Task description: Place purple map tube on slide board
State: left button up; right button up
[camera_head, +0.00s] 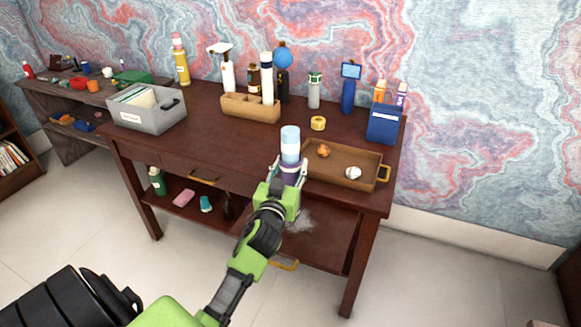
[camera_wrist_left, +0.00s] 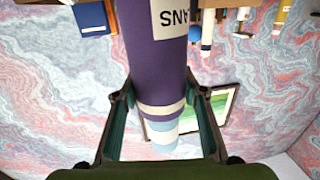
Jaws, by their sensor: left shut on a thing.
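The purple map tube (camera_wrist_left: 155,60) has a pale band, a light blue end and a white label. It stands roughly upright in the head view, where its light blue top (camera_head: 290,140) shows above my fingers. My left gripper (camera_head: 288,172) is shut around it, at the front edge of the desk (camera_head: 200,135). The fingers flank the tube in the left wrist view (camera_wrist_left: 160,100). A shallow brown tray (camera_head: 365,186) with handles lies just right of the tube; I cannot tell whether it is the slide board. My right gripper is not in view.
An orange lump (camera_head: 323,150) and a whitish lump (camera_head: 353,173) lie in the tray. A yellow tape roll (camera_head: 318,123) sits behind it. The desk's middle is clear.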

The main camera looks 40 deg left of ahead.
pick_arm(q)
jog(key=shift+f, duration=0.15)
jog(key=o, duration=1.4)
jog(key=shift+f, duration=0.1)
jog(key=shift+s, duration=0.15)
jog(key=shift+b+v, duration=0.85)
jog(key=shift+v, duration=5.05)
